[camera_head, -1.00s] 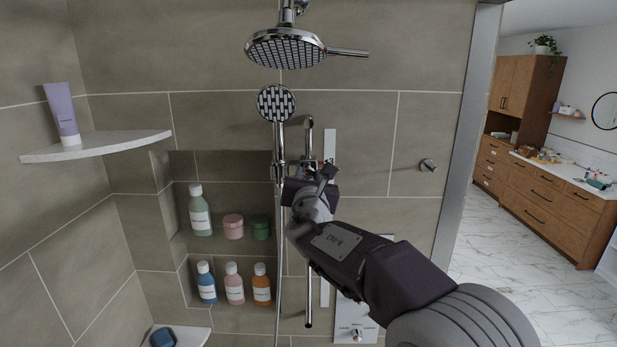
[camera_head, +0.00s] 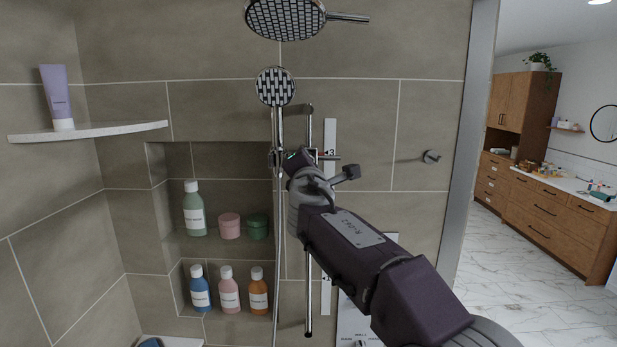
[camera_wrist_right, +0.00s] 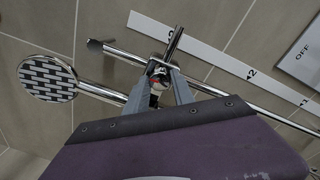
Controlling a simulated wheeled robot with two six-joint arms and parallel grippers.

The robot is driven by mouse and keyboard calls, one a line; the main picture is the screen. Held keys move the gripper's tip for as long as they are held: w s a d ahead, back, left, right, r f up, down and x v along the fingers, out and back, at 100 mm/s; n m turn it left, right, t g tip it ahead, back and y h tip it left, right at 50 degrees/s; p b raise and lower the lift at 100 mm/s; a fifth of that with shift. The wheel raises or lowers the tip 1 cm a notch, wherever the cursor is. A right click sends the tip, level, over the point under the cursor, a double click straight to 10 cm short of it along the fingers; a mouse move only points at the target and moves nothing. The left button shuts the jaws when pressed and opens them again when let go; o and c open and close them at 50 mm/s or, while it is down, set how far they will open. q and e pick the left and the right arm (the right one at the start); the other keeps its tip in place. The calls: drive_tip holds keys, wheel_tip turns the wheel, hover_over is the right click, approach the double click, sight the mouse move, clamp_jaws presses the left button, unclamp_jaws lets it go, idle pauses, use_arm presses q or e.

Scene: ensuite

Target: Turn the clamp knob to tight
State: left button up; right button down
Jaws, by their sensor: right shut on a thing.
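The hand-shower clamp (camera_head: 273,158) sits on the chrome slide rail (camera_head: 309,290), and the hand shower (camera_head: 276,87) hangs above it. My right gripper (camera_head: 296,158) is at the clamp and covers most of it in the head view. In the right wrist view, the fingers of my right gripper (camera_wrist_right: 158,88) are shut on the clamp knob (camera_wrist_right: 157,82), a small part with a red mark between the fingertips. The knob's turn position cannot be made out. The hand shower's round head (camera_wrist_right: 47,78) is at the left there. My left gripper is out of view.
A white numbered strip (camera_head: 329,135) runs beside the rail. The large shower head (camera_head: 285,17) hangs above. A wall hook (camera_head: 431,157) is to the right. Bottles such as the green one (camera_head: 193,212) stand in the niche at left. A corner shelf (camera_head: 95,130) holds a purple tube (camera_head: 56,97).

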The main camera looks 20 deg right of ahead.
drive_tip(key=shift+m+h+b, duration=0.4)
drive_tip(key=shift+m+b, duration=2.45)
drive_tip(key=shift+m, duration=1.85)
drive_tip(key=c, duration=1.2)
unclamp_jaws()
drive_tip(key=shift+o, duration=0.6)
